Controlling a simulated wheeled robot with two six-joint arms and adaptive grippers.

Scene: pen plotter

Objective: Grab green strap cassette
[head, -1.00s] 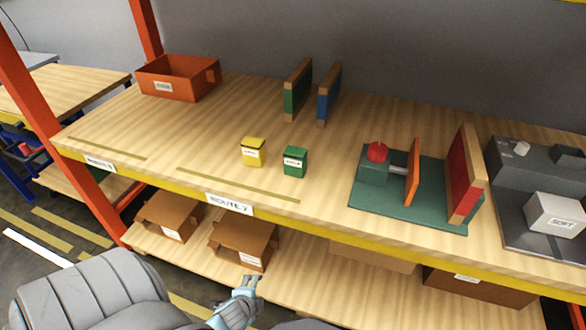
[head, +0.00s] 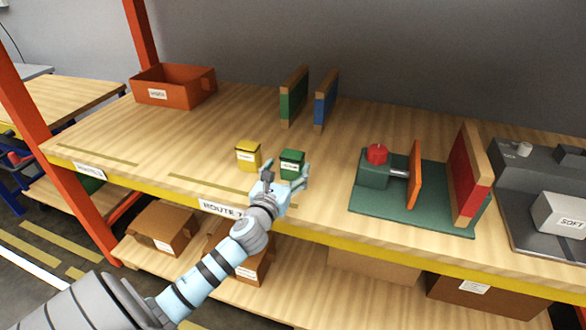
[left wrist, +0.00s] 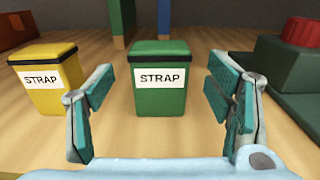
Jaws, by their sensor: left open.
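The green strap cassette (head: 291,162) stands upright on the wooden shelf top, its lower part partly hidden by my left gripper in the head view. In the left wrist view the green strap cassette (left wrist: 160,97) shows a white STRAP label and a dark lid, centred between the fingers and a little beyond them. My left gripper (head: 285,178) is open and empty, low in front of the cassette; its spread fingers also show in the left wrist view (left wrist: 162,112). My right gripper is not in view.
A yellow strap cassette (head: 248,155) stands just left of the green one. Green (head: 294,97) and blue (head: 325,100) upright panels stand behind. A green fixture base (head: 420,222) with a red knob (head: 376,153) is to the right. An orange bin (head: 178,87) sits at the back left.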

